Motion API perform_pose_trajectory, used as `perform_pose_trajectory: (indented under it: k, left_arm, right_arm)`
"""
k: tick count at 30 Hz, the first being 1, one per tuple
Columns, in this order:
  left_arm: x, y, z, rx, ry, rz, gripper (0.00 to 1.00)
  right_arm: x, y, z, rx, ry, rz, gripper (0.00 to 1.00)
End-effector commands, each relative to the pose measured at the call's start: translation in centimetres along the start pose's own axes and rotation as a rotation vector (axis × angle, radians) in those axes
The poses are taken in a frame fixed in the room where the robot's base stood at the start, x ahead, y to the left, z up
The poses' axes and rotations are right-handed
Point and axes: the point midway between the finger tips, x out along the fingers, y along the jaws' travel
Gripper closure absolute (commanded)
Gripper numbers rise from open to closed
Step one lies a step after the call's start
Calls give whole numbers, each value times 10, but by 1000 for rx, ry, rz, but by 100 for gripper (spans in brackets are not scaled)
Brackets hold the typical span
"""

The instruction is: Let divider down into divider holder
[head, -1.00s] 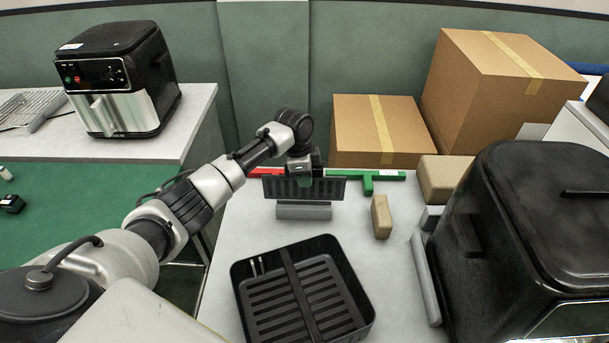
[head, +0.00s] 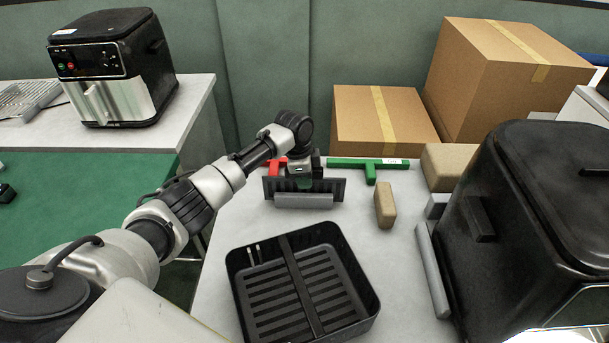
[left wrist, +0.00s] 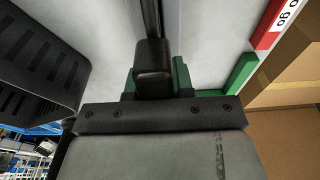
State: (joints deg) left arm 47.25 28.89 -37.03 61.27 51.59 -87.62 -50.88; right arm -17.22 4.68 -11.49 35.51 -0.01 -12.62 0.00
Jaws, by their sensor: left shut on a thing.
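The divider (head: 334,186) is a dark slotted plate. It stands upright at the grey divider holder (head: 303,201), with its lower part behind the holder's front face. I cannot tell whether it sits fully in the slot. My left gripper (head: 300,180) is shut on the top middle of the divider, reaching from above. In the left wrist view the divider (left wrist: 151,20) shows nearly edge-on as a dark strip, running to the gripper (left wrist: 154,80) with its green parts. The holder's slot is hidden. My right gripper is out of view.
A black slotted basket (head: 362,288) stands in front on the white table. A tan block (head: 385,204), a green T-shaped piece (head: 370,166) and a red piece (head: 277,166) lie near. A black fryer (head: 560,230) is at right; cardboard boxes (head: 380,130) are behind.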

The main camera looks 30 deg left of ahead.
Motion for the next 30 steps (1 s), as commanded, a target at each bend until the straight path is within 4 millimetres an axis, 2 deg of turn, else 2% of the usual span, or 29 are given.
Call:
perform_pose_trajectory:
  k: [7,8,12,14,23,26,30]
  left_arm:
    - [0,0,0,0,1,-1,100]
    - [0,0,0,0,1,0,75]
    - [0,0,0,0,0,0,54]
    - [0,0,0,0,0,0,47]
    - [-2,0,0,0,0,0,47]
    - [-11,-1,0,0,1,-2,47]
    - [-37,-1,0,1,1,-4,47]
  right_arm:
    - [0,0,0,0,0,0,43]
    - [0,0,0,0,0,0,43]
    - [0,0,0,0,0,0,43]
    - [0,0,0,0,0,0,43]
    - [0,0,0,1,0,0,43]
    - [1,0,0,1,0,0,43]
    - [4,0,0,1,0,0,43]
